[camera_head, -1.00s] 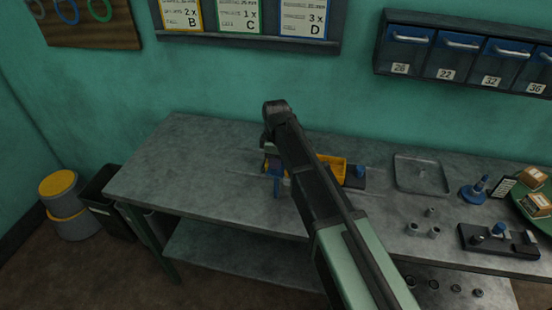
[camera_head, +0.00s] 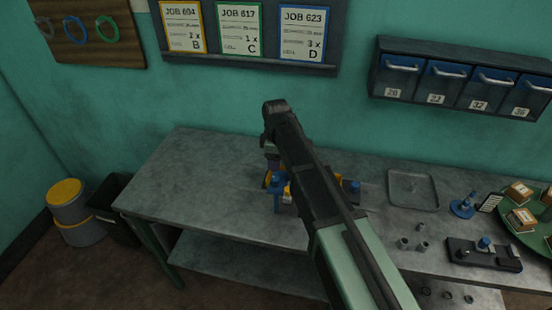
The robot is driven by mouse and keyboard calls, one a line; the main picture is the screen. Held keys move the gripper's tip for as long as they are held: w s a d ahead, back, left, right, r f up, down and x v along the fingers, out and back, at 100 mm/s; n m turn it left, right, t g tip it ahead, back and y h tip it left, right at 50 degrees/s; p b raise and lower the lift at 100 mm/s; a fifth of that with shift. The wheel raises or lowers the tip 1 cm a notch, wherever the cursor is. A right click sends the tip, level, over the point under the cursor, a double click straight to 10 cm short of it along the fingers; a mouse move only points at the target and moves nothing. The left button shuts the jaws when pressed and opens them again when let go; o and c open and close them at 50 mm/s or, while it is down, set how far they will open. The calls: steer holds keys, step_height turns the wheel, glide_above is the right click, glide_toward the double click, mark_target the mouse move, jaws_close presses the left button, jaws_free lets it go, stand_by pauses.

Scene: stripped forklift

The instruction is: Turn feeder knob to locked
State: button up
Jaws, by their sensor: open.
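My gripper (camera_head: 277,203) hangs at the end of my arm over the middle of the workbench, with blue parts showing at its lower end. My arm link covers much of this spot, so its fingertips and any contact are unclear. Yellow parts (camera_head: 289,190) show beside the gripper, partly hidden by my arm. A small blue knob-like piece (camera_head: 352,186) shows just right of my arm. I cannot tell which of these belongs to the feeder, and no locked mark is readable.
The grey workbench (camera_head: 190,185) is clear on its left. At right are a shallow metal tray (camera_head: 412,190), a blue stand (camera_head: 463,206), several grey cylinders (camera_head: 421,246), a black fixture (camera_head: 484,254) and a green round tray (camera_head: 512,232) with boxes. Drawers (camera_head: 440,82) hang above.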

mark_target(275, 179)
step_height(275, 179, down, 9)
steer(key=n+b, duration=1)
steer(key=n, duration=0.3)
steer(key=shift+a+n+b, duration=0.1)
steer(key=shift+n+b, duration=0.2)
steer(key=shift+r, duration=0.1)
steer(key=c, duration=0.9)
